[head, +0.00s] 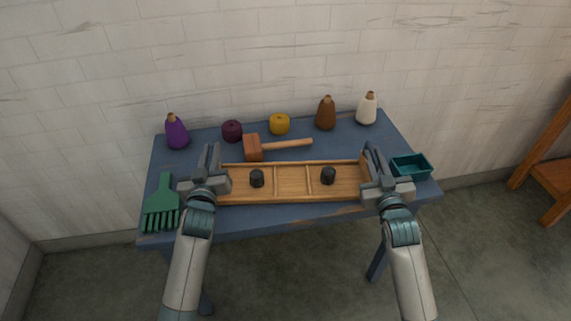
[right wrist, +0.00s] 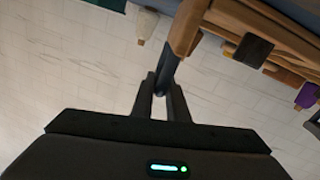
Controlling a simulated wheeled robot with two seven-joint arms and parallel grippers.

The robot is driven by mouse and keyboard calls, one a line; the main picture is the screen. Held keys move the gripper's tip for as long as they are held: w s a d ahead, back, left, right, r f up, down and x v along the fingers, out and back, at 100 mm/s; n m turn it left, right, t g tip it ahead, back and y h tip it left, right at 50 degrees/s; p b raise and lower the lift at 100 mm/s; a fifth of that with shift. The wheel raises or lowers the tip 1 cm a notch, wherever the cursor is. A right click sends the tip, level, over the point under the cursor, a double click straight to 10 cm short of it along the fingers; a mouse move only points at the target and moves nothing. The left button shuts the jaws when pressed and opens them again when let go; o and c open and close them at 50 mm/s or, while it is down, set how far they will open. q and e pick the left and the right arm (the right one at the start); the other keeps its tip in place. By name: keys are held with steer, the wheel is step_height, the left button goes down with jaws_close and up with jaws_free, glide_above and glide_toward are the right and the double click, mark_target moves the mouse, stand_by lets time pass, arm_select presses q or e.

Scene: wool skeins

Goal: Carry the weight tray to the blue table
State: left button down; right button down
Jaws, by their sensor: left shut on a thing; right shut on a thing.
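The weight tray (head: 290,199) is a long, shallow wooden tray with cross dividers, over the front part of the blue table (head: 220,218). Two black weights stand in it, a left one (head: 257,178) and a right one (head: 328,175). My left gripper (head: 210,158) is shut at the tray's left end. My right gripper (head: 371,155) is shut at its right end. In the right wrist view my right gripper (right wrist: 160,85) closes on a dark bar beside the tray's wood (right wrist: 187,28). I cannot tell whether the tray touches the tabletop.
A wooden mallet (head: 253,148) lies just behind the tray.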

arm_select(q)
steer(key=c, duration=1.8)
jaws_free()
steer(key=shift+a, duration=0.2)
arm_select(e)
steer(key=c, duration=1.8)
jaws_free()
steer(key=shift+d, duration=0.2)
arm_select(q)
steer(key=shift+o, duration=0.4)
steer(key=shift+d, duration=0.1)
arm_select(e)
steer(key=shift+o, duration=0.3)
steer(key=shift+a, duration=0.1)
arm_select(q)
steer(key=shift+s, duration=0.15)
arm_select(e)
steer(key=shift+a, duration=0.1)
arm_select(q)
steer(key=s+d, duration=0.1)
steer(key=s, duration=1)
steer(key=shift+s, duration=0.4)
steer(key=shift+d, duration=0.1)
arm_select(e)
steer(key=shift+s, duration=0.1)
steer(key=s+d, duration=0.1)
steer(key=s, duration=1.1)
steer(key=shift+d, duration=0.1)
